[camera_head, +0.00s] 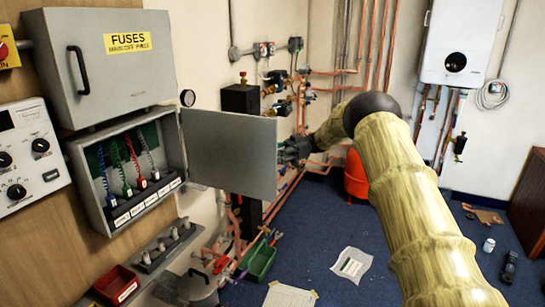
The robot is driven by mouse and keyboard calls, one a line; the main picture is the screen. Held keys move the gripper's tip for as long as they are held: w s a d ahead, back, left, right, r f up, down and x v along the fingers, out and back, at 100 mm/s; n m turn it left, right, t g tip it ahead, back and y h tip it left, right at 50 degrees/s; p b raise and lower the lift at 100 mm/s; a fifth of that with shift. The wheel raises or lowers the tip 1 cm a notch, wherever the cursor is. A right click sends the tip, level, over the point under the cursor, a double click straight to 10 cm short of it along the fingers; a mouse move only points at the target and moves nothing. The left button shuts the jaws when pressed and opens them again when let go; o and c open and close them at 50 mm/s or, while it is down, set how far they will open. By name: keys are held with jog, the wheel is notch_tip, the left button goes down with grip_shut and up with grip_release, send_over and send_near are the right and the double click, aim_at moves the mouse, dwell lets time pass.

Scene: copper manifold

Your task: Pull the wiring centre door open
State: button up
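The wiring centre appears to be the grey box (92,196) on the wooden board, below the FUSES box. Its grey door (228,152) stands swung well open from the hinge side at the box's right edge. Inside the box, coloured wires and several labelled terminals (146,200) show. My gripper (284,151) is at the door's free right edge, at about mid height. Its fingertips are small, dark and partly hidden by the door, so I cannot tell whether they grip or touch it.
The FUSES box (108,88) with a black handle is shut above. A control panel (28,150) is at the left. Copper pipes and valves (282,95) are behind the door. A green tray (258,258) and paper (352,263) lie on the blue floor.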

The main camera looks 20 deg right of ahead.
jog(key=w+d, duration=0.1)
jog(key=d, duration=0.6)
jog(key=shift+d, duration=0.35)
jog(key=shift+f, duration=0.1)
dwell(0.4)
